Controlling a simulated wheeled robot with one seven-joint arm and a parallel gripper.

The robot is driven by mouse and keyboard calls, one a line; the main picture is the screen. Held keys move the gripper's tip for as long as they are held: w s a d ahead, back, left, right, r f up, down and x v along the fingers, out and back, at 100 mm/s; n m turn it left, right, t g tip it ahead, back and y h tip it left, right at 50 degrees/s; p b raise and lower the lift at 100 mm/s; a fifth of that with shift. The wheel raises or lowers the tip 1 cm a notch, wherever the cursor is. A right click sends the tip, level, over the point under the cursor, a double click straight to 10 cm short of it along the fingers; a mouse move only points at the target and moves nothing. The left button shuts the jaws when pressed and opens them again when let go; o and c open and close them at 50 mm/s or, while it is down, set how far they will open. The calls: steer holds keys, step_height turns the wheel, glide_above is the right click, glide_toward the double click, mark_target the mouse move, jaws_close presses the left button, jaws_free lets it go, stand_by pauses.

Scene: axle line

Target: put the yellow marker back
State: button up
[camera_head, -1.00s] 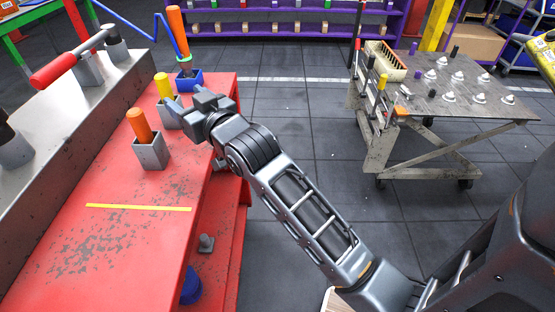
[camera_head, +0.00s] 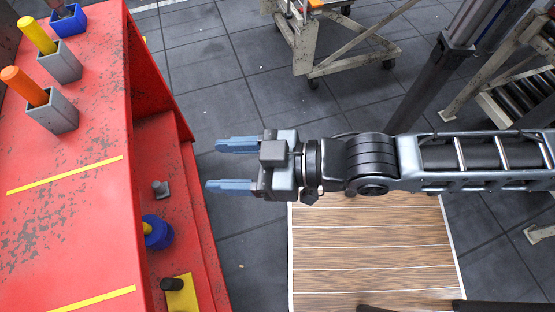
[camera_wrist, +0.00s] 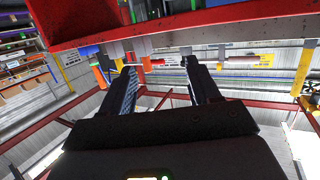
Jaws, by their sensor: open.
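A yellow marker (camera_head: 37,35) stands tilted in a grey square holder (camera_head: 61,66) on the red bench, at the upper left of the head view. My gripper (camera_head: 212,166) is open and empty. It is to the right of the bench, over the floor, with its two fingers pointing left toward the bench. It is apart from the marker. In the wrist view both fingers of my gripper (camera_wrist: 160,75) show spread, with nothing between them. I cannot pick out the marker for sure in the wrist view.
An orange-handled item (camera_head: 24,86) stands in a nearer grey holder (camera_head: 52,112). A blue holder (camera_head: 68,22) is behind. A lower red shelf bears a blue round part (camera_head: 158,234) and a black knob (camera_head: 173,284). A wooden platform (camera_head: 375,250) lies below my arm. A cart (camera_head: 305,45) stands beyond.

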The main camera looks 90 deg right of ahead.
steer(key=s+a+r+n+y, duration=0.1)
steer(key=s+r, duration=0.1)
steer(key=s, duration=0.5)
steer(key=shift+s+a+r+g, duration=0.2)
steer(key=shift+a+r+g, duration=0.05)
steer(key=shift+g, duration=0.15)
stand_by(0.6)
